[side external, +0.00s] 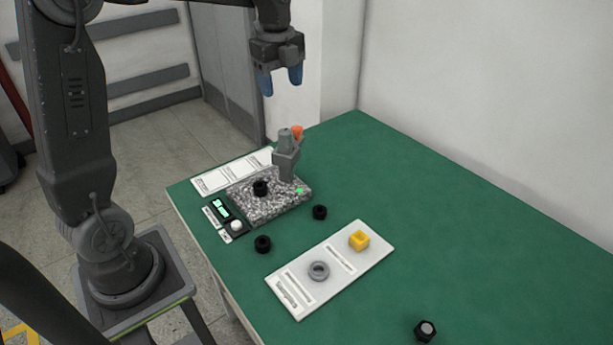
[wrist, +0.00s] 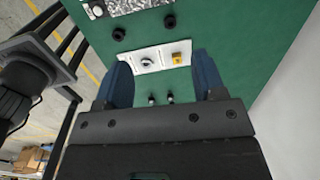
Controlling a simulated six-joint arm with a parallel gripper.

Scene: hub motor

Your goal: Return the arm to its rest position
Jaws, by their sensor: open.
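My gripper (side external: 281,82) hangs high above the far part of the green table in the side external view, with its blue fingers apart and nothing between them. In the wrist view the two blue fingers of my gripper (wrist: 163,80) are also spread, with the table far below. My arm is raised well clear of everything on the table.
The green table (side external: 450,225) holds a speckled block (side external: 265,208) with a grey fixture (side external: 287,160), and a white board (side external: 348,283) with a grey ring (side external: 318,271) and yellow square part (side external: 359,240). Several black parts lie around. The table's right side is mostly clear.

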